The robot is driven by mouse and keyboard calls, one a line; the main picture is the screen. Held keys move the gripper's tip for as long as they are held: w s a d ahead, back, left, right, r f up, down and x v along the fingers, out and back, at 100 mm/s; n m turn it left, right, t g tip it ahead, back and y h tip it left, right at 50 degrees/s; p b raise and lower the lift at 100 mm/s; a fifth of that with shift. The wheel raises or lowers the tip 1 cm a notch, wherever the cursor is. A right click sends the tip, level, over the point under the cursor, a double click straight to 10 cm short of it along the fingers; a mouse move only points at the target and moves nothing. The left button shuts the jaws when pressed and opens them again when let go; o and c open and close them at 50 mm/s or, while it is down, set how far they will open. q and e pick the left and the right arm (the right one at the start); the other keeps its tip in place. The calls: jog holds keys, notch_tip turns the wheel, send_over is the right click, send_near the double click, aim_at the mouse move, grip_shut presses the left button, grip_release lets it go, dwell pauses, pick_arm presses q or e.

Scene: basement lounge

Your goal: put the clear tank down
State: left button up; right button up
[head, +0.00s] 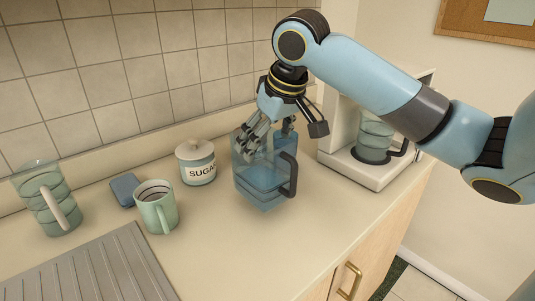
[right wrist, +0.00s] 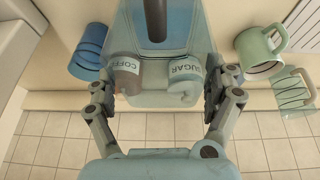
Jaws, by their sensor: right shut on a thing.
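The clear tank (head: 258,183) is a see-through blue, squarish vessel with a dark handle on its right side. My right gripper (head: 250,140) reaches down from above and is shut on the tank's back upper part. In the right wrist view the tank (right wrist: 155,72) sits between the two fingers (right wrist: 160,95), its dark handle at the top. The tank is upright over the counter; I cannot tell whether its base touches the surface. My left gripper is not in view.
The coffee maker (head: 343,160) with its carafe (head: 373,140) stands right of the tank. A sugar jar (head: 196,160), green mug (head: 154,210), blue sponge (head: 124,190) and ribbed pitcher (head: 48,205) stand left. A blue cup (head: 286,142) is behind the tank. The front counter (head: 235,250) is clear.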

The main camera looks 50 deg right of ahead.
jog(key=shift+f, duration=1.85)
jog(key=o, duration=1.5)
jog(key=p+v, duration=0.1)
jog(key=v, duration=1.1)
jog(key=shift+s, duration=0.15)
